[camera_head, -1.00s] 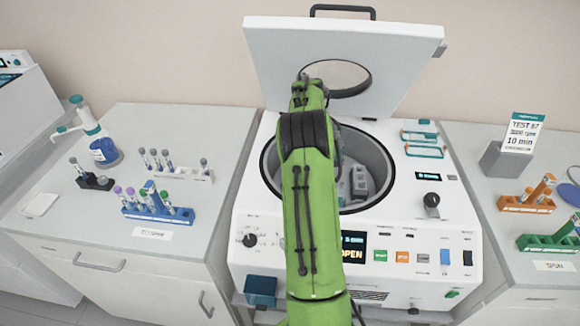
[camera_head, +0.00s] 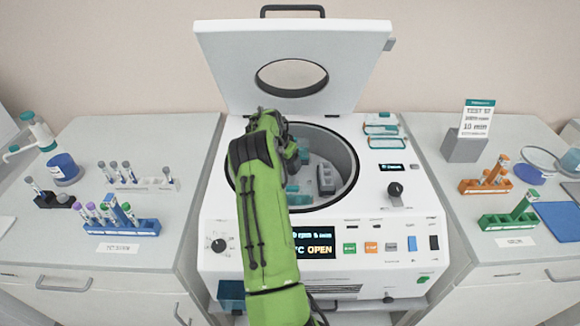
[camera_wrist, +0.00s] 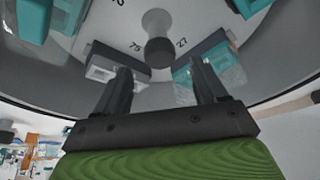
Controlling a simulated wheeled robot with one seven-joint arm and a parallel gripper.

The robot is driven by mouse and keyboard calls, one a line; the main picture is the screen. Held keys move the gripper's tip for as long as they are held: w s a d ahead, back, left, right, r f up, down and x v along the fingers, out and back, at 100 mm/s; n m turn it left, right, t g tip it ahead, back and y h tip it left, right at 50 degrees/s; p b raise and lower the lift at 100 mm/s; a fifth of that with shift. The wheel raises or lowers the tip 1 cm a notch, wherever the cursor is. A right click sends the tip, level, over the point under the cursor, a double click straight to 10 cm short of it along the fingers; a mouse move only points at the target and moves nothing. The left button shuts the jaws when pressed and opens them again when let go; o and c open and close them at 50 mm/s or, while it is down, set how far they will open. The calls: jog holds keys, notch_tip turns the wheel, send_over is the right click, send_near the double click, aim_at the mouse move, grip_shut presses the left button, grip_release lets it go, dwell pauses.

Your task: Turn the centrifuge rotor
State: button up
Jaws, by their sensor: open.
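The centrifuge (camera_head: 400,215) stands in the middle with its lid (camera_head: 230,70) raised and its display reading OPEN. Its round bowl holds the grey rotor (camera_wrist: 105,22), which has numbers such as 75 and 27 and a central hub (camera_wrist: 158,50). A grey bucket (camera_head: 326,178) shows in the bowl in the head view; my arm hides the bowl's left part. In the wrist view my gripper (camera_wrist: 163,82) is open and empty. Its left finger overlaps a grey-white bucket (camera_wrist: 102,68) and its right finger a teal bucket (camera_wrist: 226,68); contact cannot be told.
Tube racks stand on both side counters: blue (camera_head: 148,227) and white (camera_head: 150,184) left, orange (camera_head: 470,186) and green (camera_head: 495,221) right. A sign (camera_head: 480,117) stands on a grey block. Teal-framed items (camera_head: 382,130) lie on the centrifuge top.

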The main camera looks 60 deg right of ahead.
aim_at(291, 168)
jog(key=x, duration=0.4)
grip_shut()
dwell(0.4)
